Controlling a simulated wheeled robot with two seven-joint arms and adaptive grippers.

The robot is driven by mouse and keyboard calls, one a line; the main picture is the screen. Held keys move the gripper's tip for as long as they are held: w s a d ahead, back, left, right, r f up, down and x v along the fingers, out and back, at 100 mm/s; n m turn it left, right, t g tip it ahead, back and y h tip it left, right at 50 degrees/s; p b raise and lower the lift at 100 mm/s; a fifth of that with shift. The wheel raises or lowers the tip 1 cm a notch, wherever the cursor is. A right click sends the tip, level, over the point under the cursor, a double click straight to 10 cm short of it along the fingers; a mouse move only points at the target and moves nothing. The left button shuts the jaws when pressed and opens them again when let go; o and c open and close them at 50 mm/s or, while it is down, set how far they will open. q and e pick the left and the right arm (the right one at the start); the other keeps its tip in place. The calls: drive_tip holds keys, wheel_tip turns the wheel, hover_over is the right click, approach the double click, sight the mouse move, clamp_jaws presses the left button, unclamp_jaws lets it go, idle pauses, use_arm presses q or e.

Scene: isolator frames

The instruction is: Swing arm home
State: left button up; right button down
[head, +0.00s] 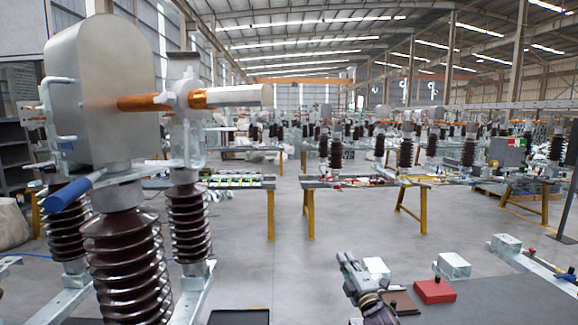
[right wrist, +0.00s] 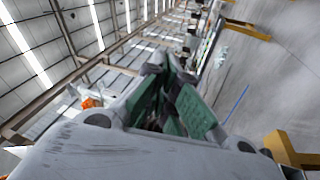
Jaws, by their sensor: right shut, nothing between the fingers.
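The isolator frame stands at the left of the head view. Its arm (head: 235,96), a pale metal bar with copper-coloured sections (head: 145,102), lies roughly level and points right from a large grey housing (head: 102,90). Dark ribbed insulators (head: 125,260) stand below. My right gripper (head: 343,262) is low in the middle of the head view, well to the right of and below the bar, apart from it. It is shut and empty. In the right wrist view its green-padded fingers (right wrist: 172,75) are together with nothing held. My left gripper is not in view.
A blue cylinder (head: 67,195) sits at the frame's left. A red box (head: 434,291) and pale metal blocks (head: 453,265) lie on a surface at lower right. Yellow-legged benches (head: 270,215) stand behind. Grey floor (head: 250,255) is clear between frame and gripper.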

drive_tip(key=s+a+r+n+g+y, duration=0.2)
drive_tip(key=r+n+g+y, duration=0.1)
drive_tip(key=r+n+y, duration=0.55)
drive_tip(key=s+a+r+n+g+y, duration=0.15)
drive_tip(key=r+n+y, duration=0.35)
drive_tip(key=r+n, duration=0.65)
drive_tip(key=s+a+r+n+g+y, duration=0.1)
drive_tip(key=a+r+n+g+y, duration=0.2)
drive_tip(key=r+n+y, duration=0.7)
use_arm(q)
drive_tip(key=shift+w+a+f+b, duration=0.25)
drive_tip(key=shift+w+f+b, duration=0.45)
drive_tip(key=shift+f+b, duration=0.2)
use_arm(e)
drive_tip(key=s+a+r+n+g+h, duration=0.2)
drive_tip(key=s+r+n+g+h, duration=0.8)
drive_tip(key=s+r+n+g, duration=0.7)
drive_tip(key=shift+s+r+n+g, duration=0.3)
drive_tip(key=shift+r+n+g, duration=0.35)
drive_tip(key=shift+n, duration=4.15)
drive_tip(key=shift+a, duration=0.1)
